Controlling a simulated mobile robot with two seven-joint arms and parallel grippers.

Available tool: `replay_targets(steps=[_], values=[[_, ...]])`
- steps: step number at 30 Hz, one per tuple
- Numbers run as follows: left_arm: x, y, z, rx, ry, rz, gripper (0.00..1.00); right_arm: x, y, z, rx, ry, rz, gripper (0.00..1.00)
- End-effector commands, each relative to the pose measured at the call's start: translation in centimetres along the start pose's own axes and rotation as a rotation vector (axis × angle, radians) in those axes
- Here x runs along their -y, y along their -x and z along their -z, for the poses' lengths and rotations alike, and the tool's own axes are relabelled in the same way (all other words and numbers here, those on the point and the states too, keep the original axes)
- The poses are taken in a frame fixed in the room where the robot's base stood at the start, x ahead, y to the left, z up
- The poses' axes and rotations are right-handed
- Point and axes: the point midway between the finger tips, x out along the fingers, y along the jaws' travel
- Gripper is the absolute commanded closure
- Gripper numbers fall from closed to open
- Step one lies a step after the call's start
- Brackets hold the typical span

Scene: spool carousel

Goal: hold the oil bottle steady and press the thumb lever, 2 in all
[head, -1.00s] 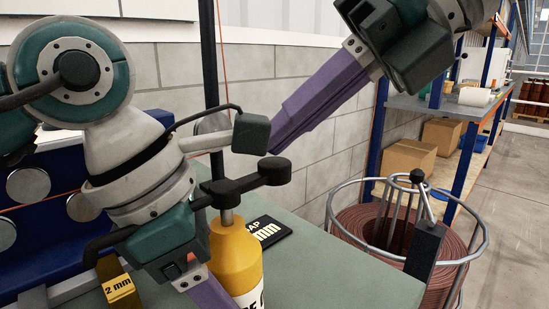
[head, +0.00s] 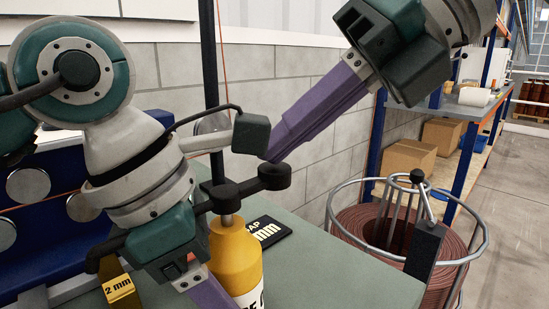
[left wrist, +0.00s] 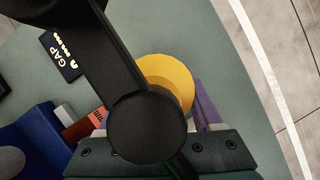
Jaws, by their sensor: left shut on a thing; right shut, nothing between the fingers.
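The yellow oil bottle (head: 234,255) stands on the green bench top, and also shows in the left wrist view (left wrist: 170,78). Its black thumb lever (head: 274,177) sticks out to the right from the stem on top. In the left wrist view the lever (left wrist: 146,128) covers part of the bottle. My left gripper (head: 212,292) is shut on the bottle low on its body; the fingertips are partly out of frame. My right gripper (head: 270,154) is shut and empty, its purple fingertips at the lever's round end. I cannot tell whether they touch it.
A black gap card (head: 268,232) lies behind the bottle. A yellow 2 mm block (head: 119,288) stands at the left. A wire basket with a brown coil (head: 345,228) is to the right. A shelf rack (head: 468,110) with boxes stands farther back.

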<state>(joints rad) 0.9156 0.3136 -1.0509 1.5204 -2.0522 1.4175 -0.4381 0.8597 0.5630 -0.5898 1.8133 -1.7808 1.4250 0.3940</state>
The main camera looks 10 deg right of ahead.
Motion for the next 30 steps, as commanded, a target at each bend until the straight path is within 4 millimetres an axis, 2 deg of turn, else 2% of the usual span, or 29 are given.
replay_targets(steps=[30], values=[[-0.06, 0.05, -0.08, 0.003, -0.001, -0.002, 1.00, 0.60, -0.79, 0.68, -0.006, -0.002, 0.002, 1.00]])
